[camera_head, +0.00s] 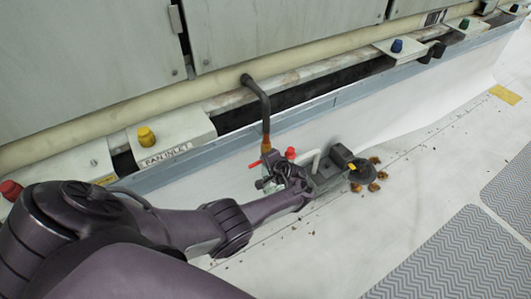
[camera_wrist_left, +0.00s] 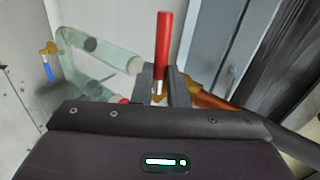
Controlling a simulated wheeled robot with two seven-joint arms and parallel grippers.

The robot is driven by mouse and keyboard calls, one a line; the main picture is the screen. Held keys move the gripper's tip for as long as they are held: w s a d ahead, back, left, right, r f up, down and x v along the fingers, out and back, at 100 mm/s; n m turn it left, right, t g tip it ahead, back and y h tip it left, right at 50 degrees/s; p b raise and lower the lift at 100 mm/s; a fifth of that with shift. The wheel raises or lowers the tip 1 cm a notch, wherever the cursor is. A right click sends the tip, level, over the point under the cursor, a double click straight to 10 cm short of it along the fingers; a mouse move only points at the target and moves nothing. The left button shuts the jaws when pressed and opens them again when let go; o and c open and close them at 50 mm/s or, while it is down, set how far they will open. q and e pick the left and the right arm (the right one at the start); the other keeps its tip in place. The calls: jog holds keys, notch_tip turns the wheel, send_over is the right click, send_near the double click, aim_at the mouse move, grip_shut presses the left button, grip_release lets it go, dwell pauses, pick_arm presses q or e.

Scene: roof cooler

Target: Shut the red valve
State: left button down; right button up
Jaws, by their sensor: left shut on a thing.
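The red valve's handle (camera_wrist_left: 164,42) is a long red bar, seen upright in the left wrist view. My left gripper (camera_wrist_left: 160,84) is shut on its lower part, one dark finger on each side. A brass valve body and copper pipe (camera_wrist_left: 212,100) sit just right of the fingers. In the head view my left gripper (camera_head: 285,182) is low by the wall, beside the copper pipe (camera_head: 266,143). Two small red parts show there, one above the gripper (camera_head: 290,153) and one to its left (camera_head: 254,164). The gripper hides most of the valve. My right gripper is not in view.
A dark drain box (camera_head: 342,158) and brown leaves (camera_head: 376,160) lie right of the gripper. A blue-handled valve (camera_wrist_left: 47,68) and pale pipes (camera_wrist_left: 100,50) are left in the wrist view. A yellow knob (camera_head: 147,137) stands on the ledge. Open floor (camera_head: 340,235) lies in front.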

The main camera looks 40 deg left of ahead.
pick_arm(q)
jog(key=shift+r+g, duration=0.1)
jog(key=shift+g, duration=0.2)
dwell(0.4)
jog(key=c, duration=1.4)
grip_release()
jog(key=shift+c, duration=0.2)
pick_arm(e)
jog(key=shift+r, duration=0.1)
